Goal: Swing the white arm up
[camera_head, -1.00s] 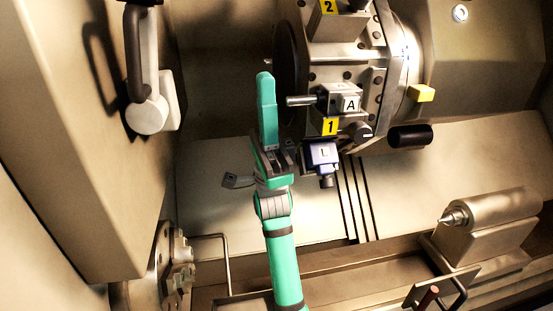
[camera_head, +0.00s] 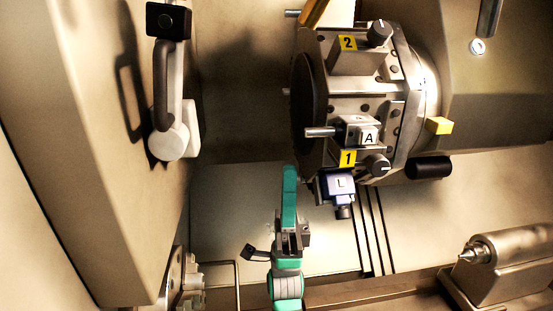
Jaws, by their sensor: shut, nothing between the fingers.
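The white arm (camera_head: 177,70) is on the left wall of the machine. Its round white hub (camera_head: 170,142) is at the lower end, with a dark grey curved part beside the arm and a black square block (camera_head: 168,20) at the top end. The arm stands upright in the picture. My gripper (camera_head: 292,241) is at the lower middle, right of the hub and below it, well apart from the white arm. It is shut and holds nothing.
The tool turret (camera_head: 370,105) is to the upper right of my gripper, with a blue tool block (camera_head: 338,184) close by. A tailstock (camera_head: 510,262) is at the lower right. A chuck (camera_head: 183,282) is at the lower left. The space between the white arm and the turret is clear.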

